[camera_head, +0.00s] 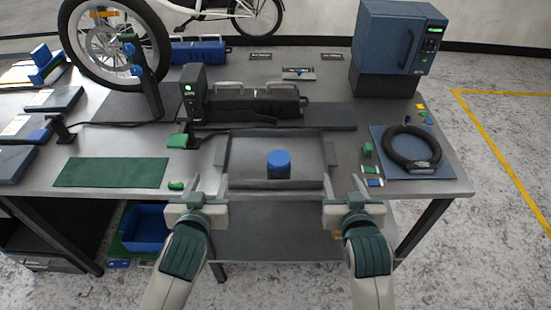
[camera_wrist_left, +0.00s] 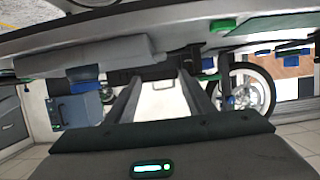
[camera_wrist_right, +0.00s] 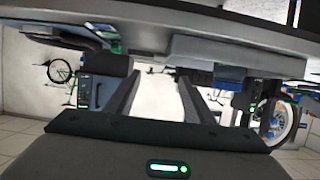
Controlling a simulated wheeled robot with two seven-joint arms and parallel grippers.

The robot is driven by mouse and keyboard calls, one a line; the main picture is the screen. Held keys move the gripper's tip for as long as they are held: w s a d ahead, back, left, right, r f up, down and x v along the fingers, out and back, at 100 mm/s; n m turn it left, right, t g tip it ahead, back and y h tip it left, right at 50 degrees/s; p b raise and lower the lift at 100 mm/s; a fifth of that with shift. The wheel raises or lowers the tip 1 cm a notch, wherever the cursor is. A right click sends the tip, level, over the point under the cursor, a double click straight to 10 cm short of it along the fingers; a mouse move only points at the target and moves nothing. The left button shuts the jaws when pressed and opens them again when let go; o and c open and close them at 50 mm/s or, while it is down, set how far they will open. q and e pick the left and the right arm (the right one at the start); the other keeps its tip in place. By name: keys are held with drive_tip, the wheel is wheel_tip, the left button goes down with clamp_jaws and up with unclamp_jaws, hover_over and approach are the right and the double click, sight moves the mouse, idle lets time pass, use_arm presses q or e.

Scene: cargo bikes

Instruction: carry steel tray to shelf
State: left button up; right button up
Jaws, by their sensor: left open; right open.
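The steel tray (camera_head: 247,158) sits at the table's front edge, in the middle of the head view, with grey side handles. In the wrist views, nothing shows held between the left fingers (camera_wrist_left: 160,82) or the right fingers (camera_wrist_right: 160,82). A grey lower shelf (camera_head: 270,235) shows under the table, partly hidden.
A black toolcase (camera_head: 255,105) lies behind the tray. A green mat (camera_head: 112,172) is left; a black ring (camera_head: 398,150) on a blue mat is right. A blue cabinet (camera_head: 398,45) stands at back right. A blue bin (camera_head: 146,228) sits below the table.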

sight(221, 153)
use_arm(q)
drive_tip(key=x, duration=1.6)
drive_tip(key=shift+w+f, duration=0.15)
drive_tip(key=shift+w, duration=0.2)
use_arm(e)
drive_tip(key=x, duration=1.6)
drive_tip(key=shift+w+f, duration=0.1)
drive_tip(key=shift+w, duration=0.25)
use_arm(q)
drive_tip(key=shift+c, duration=0.2)
use_arm(e)
drive_tip(key=shift+c, duration=0.2)
use_arm(q)
clamp_jaws()
use_arm(e)
clamp_jaws()
